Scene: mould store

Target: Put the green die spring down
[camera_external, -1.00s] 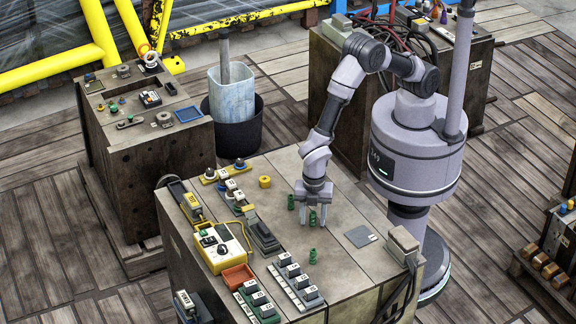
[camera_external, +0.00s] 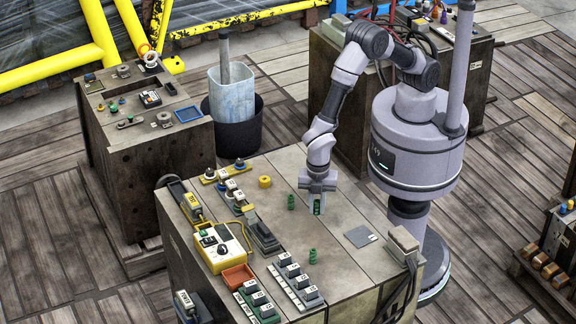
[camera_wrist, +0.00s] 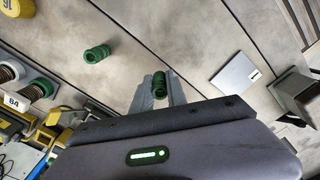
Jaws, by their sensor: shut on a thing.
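My gripper (camera_external: 317,208) points down over the middle of the crate-like bench top (camera_external: 335,230). It is shut on a green die spring (camera_external: 317,207), which stands upright between the fingers. In the wrist view the held spring (camera_wrist: 160,88) shows between the two grey fingertips. A second green spring (camera_external: 291,202) stands free on the bench just left of the gripper. A third green spring (camera_external: 312,256) stands in front of it. One loose green spring (camera_wrist: 97,54) shows in the wrist view left of the fingers. The gap under the held spring is hard to judge.
A flat grey plate (camera_external: 361,237) and a grey box (camera_external: 402,243) lie to the right. Bare bench surrounds the springs.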

